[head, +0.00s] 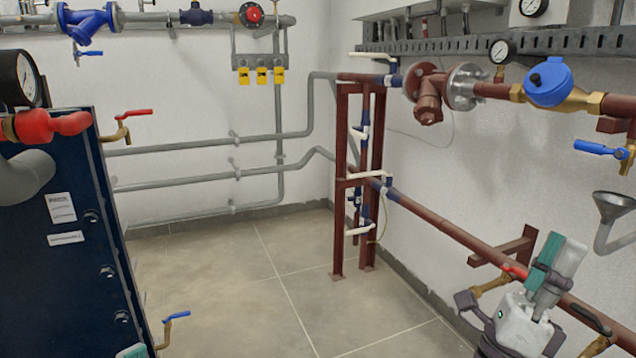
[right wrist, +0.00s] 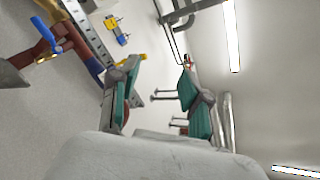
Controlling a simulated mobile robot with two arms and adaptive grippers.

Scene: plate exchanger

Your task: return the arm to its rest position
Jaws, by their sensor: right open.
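My right gripper (head: 556,258) is at the lower right of the head view, in front of the red-brown pipe, with its teal-padded fingers pointing up. In the right wrist view its two fingers (right wrist: 162,72) stand apart with nothing between them. A brass valve with a red handle (head: 514,271) shows just left of the gripper; I cannot tell the gap between them. A small teal and white tip at the bottom left of the head view (head: 132,351) looks like part of my left gripper; its fingers are hidden.
A dark blue plate exchanger (head: 60,270) stands at the left, with a blue-handled valve (head: 172,325) low on its side. A red-brown pipe (head: 440,228) runs along the right wall past a steel frame (head: 341,190). A grey funnel (head: 612,205) is at the right edge. The middle floor is clear.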

